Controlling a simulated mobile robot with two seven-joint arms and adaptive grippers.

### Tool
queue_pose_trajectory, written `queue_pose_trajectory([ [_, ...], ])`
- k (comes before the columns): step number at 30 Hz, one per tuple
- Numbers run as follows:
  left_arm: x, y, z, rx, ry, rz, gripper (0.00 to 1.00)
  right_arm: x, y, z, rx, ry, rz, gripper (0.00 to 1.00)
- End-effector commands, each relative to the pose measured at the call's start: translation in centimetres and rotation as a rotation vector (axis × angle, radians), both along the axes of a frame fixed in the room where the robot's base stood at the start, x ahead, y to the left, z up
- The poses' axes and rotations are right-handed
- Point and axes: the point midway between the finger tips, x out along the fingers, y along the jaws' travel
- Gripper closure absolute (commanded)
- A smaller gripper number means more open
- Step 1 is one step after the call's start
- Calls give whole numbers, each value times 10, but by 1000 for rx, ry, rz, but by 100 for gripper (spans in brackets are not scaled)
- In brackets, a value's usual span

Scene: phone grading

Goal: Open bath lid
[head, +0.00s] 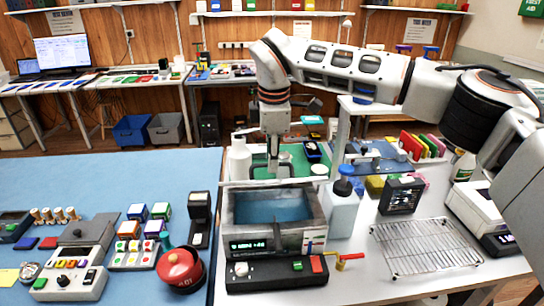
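The bath (314,241) is a grey box with a lit green display on its front, standing on the white table. Its top shows a blue interior, so the tank appears uncovered. A thin grey strip runs along its back edge; I cannot tell whether this is the lid. My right gripper (273,170) points down just behind the bath's back edge. Its fingertips are small and partly merge with the grey parts there, so I cannot tell its opening or any contact. My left gripper is not in view.
A white bottle (239,160) stands behind the bath's left side, and a blue-capped jug (341,209) stands close at its right. A black control box (276,273) lies in front. A wire rack (427,247) is at the right. A blue mat (100,182) covers the left table.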

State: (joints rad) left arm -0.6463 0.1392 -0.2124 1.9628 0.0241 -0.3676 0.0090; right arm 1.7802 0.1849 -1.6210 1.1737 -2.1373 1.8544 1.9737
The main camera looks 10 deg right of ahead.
Motion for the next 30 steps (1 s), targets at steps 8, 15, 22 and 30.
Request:
queue_pose_trajectory([
  [8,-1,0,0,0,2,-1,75,-1,1,2,2,0,0,75],
  [15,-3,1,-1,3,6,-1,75,-2,1,9,3,-1,1,75],
  [22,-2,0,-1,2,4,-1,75,-8,1,46,3,-4,0,75],
  [30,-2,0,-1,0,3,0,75,-19,2,96,2,-1,0,75],
])
